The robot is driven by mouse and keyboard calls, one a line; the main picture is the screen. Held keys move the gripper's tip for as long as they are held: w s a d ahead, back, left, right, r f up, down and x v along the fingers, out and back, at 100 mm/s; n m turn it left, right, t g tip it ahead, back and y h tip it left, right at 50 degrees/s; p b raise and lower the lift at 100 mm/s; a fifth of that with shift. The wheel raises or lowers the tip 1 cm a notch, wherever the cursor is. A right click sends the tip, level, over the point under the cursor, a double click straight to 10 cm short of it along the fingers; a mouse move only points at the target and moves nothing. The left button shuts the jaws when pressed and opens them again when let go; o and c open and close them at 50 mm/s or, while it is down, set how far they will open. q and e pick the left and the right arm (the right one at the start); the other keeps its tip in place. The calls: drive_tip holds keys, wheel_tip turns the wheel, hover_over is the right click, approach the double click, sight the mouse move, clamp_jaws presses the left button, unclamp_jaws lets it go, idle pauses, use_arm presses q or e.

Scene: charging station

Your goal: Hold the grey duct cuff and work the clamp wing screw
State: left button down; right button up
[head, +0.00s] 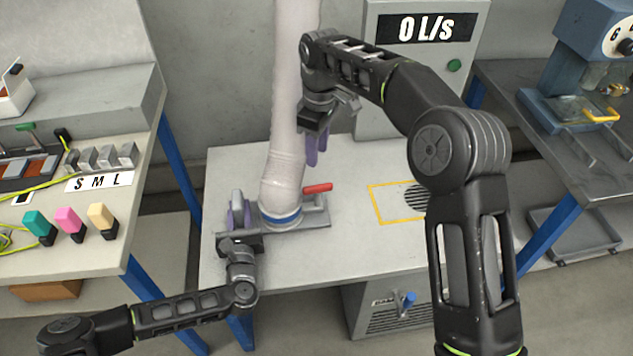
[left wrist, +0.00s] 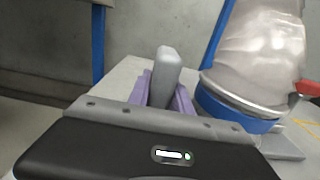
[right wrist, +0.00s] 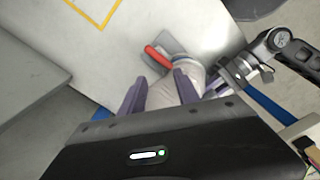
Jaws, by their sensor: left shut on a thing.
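A pale duct (head: 286,110) comes down to the table and ends above a blue band (head: 281,217) on a grey plate (head: 318,219). A red handle (head: 318,188) sticks out to the right of its foot. My left gripper (head: 238,212) is left of the duct foot, shut on a grey upright block (left wrist: 166,72), which I take for the cuff's grip. Whether the block joins the duct is hidden. My right gripper (head: 317,150) is open and empty, above the red handle and right of the duct; it points down. I cannot make out a wing screw for certain.
A yellow outlined square (head: 376,206) with a round grille lies right of the duct on the table. A cabinet with a 0 L/s display (head: 424,28) stands behind. A left bench holds coloured blocks (head: 69,219). A blue machine (head: 590,50) stands right.

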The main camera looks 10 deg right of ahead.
sight(318, 186)
drive_tip(key=n, duration=0.7)
drive_tip(key=shift+s+r+n, duration=0.1)
drive_tip(key=shift+r+n, duration=0.2)
drive_tip(key=shift+r, duration=0.05)
drive_tip(key=shift+f, duration=0.1)
wheel_tip(318, 186, down, 12)
drive_tip(key=shift+r, duration=0.1)
clamp_jaws()
idle(0.4)
